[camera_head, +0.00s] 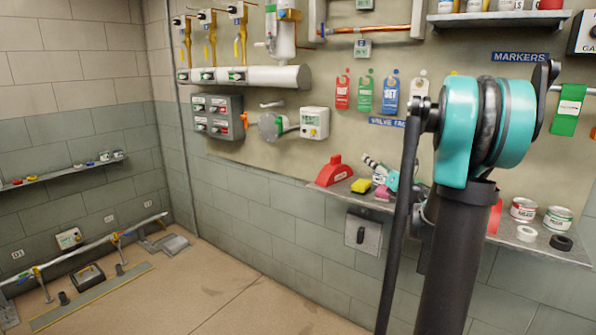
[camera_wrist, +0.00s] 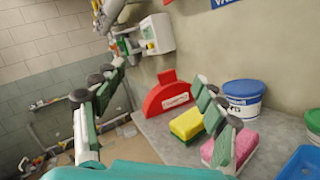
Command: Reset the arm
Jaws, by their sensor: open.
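My gripper (camera_wrist: 156,105) is open, its two fingers spread apart with nothing between them. In the head view my gripper (camera_head: 377,170) shows small, just above the wall shelf and partly hidden behind my arm. A yellow-green sponge (camera_wrist: 187,124) and a pink sponge (camera_wrist: 236,147) lie on the grey shelf (camera_wrist: 150,145) near the right finger, which covers part of them. A red dome-shaped cover (camera_wrist: 168,92) with a white label stands behind, between the fingers in the picture. I cannot tell whether a finger touches a sponge.
A white tub with a blue lid (camera_wrist: 243,100) and a blue tray (camera_wrist: 303,165) stand at the right. In the head view, paint cans (camera_head: 523,209) and tape rolls (camera_head: 526,233) sit on the shelf's right part. Hanging tags (camera_head: 390,95) and valves line the wall. Floor (camera_head: 240,300) is open at left.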

